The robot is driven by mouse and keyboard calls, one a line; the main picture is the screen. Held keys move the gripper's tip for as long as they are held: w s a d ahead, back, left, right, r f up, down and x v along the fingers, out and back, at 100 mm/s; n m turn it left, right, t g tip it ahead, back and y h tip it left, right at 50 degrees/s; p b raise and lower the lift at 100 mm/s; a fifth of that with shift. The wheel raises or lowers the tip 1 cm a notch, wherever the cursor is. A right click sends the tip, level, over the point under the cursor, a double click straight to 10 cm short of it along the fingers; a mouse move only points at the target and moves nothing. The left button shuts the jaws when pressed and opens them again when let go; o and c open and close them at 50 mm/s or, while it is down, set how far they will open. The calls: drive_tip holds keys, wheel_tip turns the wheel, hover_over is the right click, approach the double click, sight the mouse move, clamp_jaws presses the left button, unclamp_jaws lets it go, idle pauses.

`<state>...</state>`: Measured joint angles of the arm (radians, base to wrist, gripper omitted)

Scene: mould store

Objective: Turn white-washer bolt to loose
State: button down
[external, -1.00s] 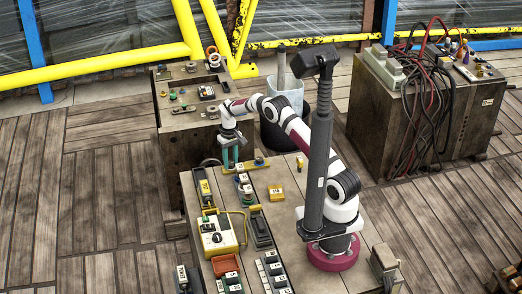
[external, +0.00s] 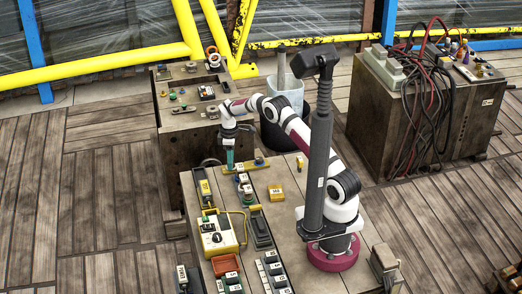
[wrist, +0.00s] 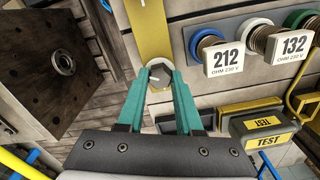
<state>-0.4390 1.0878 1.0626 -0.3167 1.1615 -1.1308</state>
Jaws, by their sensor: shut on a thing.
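The bolt (wrist: 158,75) is a grey hex head with a pale line on it, seen in the wrist view. A white washer (wrist: 142,74) shows around it, on a yellow strip (wrist: 149,28). My gripper (wrist: 160,76) has teal fingers, one on each side of the bolt head, and is shut on it. The fingers hide parts of the head and washer. In the external view my gripper (external: 229,167) points down at the far left end of the table, by the yellow strip (external: 251,164). The bolt is hidden there.
Plugs labelled 212 (wrist: 222,58) and 132 (wrist: 290,47) stand right of the strip in the wrist view. A yellow TEST block (wrist: 264,137) lies below them. A dark workbench (wrist: 50,65) stands lower at left, across a gap. A yellow-and-white switch box (external: 217,237) is nearer on the table.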

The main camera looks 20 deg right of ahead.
drive_tip(key=shift+d+f+n, duration=0.1)
drive_tip(key=shift+f+n, duration=0.05)
drive_tip(key=shift+n, duration=1.75)
drive_tip(key=c, duration=0.6)
unclamp_jaws()
drive_tip(key=shift+o, duration=0.2)
wheel_tip(320, 180, up, 16)
